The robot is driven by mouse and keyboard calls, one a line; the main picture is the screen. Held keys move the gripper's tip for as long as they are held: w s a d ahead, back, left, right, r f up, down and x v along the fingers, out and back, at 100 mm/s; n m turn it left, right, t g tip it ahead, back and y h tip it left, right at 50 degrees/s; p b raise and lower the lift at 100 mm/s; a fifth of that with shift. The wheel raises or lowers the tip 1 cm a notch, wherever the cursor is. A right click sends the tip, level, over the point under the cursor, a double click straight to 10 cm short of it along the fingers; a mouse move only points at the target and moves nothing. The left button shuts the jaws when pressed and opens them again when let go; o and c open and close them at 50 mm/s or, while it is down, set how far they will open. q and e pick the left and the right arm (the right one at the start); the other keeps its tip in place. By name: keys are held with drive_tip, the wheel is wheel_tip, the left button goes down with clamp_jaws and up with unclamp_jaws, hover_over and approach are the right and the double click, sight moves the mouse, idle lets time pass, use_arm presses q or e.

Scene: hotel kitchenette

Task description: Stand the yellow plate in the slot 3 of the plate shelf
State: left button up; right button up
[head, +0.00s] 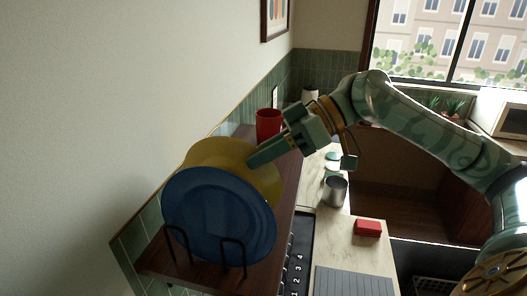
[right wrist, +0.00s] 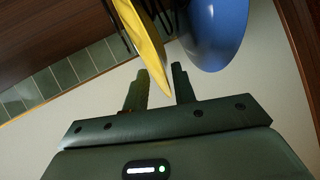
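The yellow plate (head: 235,152) stands on edge behind the blue plate (head: 218,215) on the plate shelf (head: 150,262); much of it is hidden. Its lower edge and slot are hidden, so I cannot tell which slot it is in. My right gripper (head: 252,163) is at the yellow plate's right upper rim. In the right wrist view, the yellow plate's rim (right wrist: 152,55) reaches between the two fingertips (right wrist: 160,82), with a visible gap between the fingers. The blue plate (right wrist: 217,30) is just right of the right finger. My left gripper is not in view.
Black wire dividers (head: 233,241) stand in front of the blue plate. Numbers 1 to 4 (head: 297,268) run along the shelf's right side, 1 nearest. A red cup (head: 268,122) stands behind the plates. A metal cup (head: 335,190) and red block (head: 368,228) are on the counter.

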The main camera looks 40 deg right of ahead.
drive_tip(key=shift+d, duration=0.1)
drive_tip(key=p+v, duration=0.1)
drive_tip(key=v, duration=1.5)
drive_tip(key=shift+d, duration=0.1)
idle(0.7)
